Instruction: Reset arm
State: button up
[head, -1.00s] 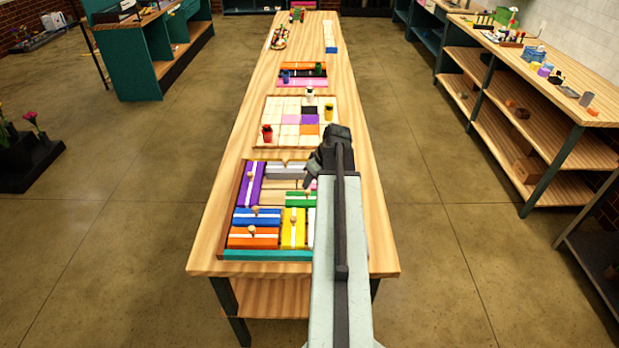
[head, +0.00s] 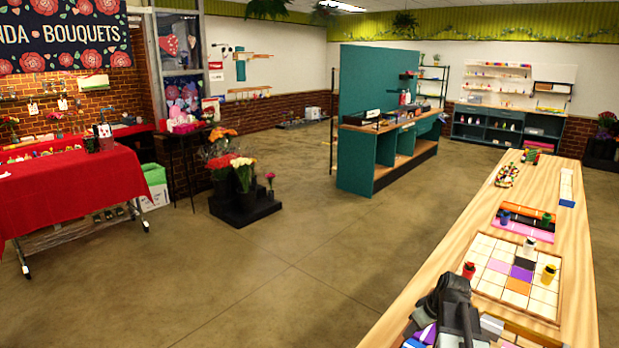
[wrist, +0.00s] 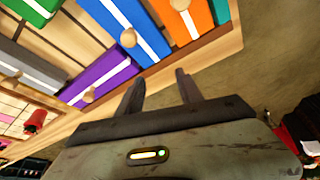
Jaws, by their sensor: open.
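My gripper (head: 452,292) shows at the bottom of the head view, over the near end of the long wooden table (head: 440,265). In the wrist view my gripper (wrist: 160,92) has its two fingers apart, with nothing between them. Beyond the fingertips lies a wooden tray of coloured blocks with round knobs: a purple block (wrist: 100,78), a blue block (wrist: 112,12) and an orange block (wrist: 180,25). The fingers look apart from the blocks. In the head view my arm hides most of this tray.
A tiled board (head: 490,285) with small red, white and yellow pieces lies farther along the table. Open floor (head: 270,270) lies left of the table. A red-covered table (head: 70,190), a flower stand (head: 245,208) and a teal counter (head: 385,150) stand around it.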

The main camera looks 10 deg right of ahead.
jog(key=a+f+n+g+b, duration=0.1)
jog(key=a+f+n+g, duration=0.15)
jog(key=a, duration=1.75)
jog(key=s+a+f+m+g+h, duration=0.1)
jog(key=s+a+m, duration=0.4)
jog(key=s+m, duration=0.1)
jog(key=shift+s+b, duration=0.35)
jog(key=shift+s, duration=0.15)
